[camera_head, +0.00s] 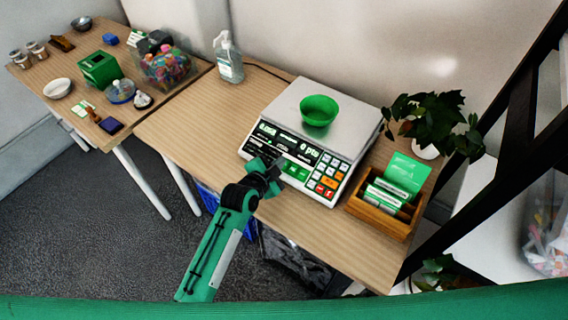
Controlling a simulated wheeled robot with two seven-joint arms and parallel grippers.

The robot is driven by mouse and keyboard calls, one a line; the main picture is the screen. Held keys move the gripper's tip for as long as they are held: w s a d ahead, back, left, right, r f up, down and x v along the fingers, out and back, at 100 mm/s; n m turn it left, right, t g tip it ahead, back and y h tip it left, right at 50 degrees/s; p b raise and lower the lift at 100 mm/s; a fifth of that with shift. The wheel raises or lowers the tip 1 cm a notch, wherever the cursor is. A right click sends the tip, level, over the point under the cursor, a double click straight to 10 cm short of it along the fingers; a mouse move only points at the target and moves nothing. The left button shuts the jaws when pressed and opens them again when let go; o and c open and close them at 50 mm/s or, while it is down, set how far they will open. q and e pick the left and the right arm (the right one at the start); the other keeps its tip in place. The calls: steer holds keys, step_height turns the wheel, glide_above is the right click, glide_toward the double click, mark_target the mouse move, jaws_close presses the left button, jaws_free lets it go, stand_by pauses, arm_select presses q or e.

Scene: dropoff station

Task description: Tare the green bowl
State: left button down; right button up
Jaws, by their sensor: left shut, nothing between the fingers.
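The green bowl (318,111) sits upright on the flat metal pan of the white weighing scale (352,113). The scale's sloped front carries a dark display with light characters, too small to read surely, and a keypad (325,180) with grey, orange, red and green keys. My left gripper (274,166) is shut and empty. It is in front of the scale's front panel, at the lower left by the display and a green key. I cannot tell whether the fingertips touch the panel. My right gripper is not in view.
A wooden box (383,214) with green and white packets stands right of the scale. A potted plant (437,123) is behind it. A sanitizer bottle (228,58) stands back left. A second table at left holds a green box (99,69) and a white bowl (57,88). Wood left of the scale is clear.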

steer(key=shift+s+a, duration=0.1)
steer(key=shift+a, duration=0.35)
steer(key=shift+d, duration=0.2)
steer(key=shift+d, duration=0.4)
arm_select(q)
steer(key=shift+f, duration=0.1)
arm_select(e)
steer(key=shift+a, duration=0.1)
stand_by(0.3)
arm_select(q)
steer(key=shift+w+f, duration=0.15)
steer(key=shift+f, duration=0.1)
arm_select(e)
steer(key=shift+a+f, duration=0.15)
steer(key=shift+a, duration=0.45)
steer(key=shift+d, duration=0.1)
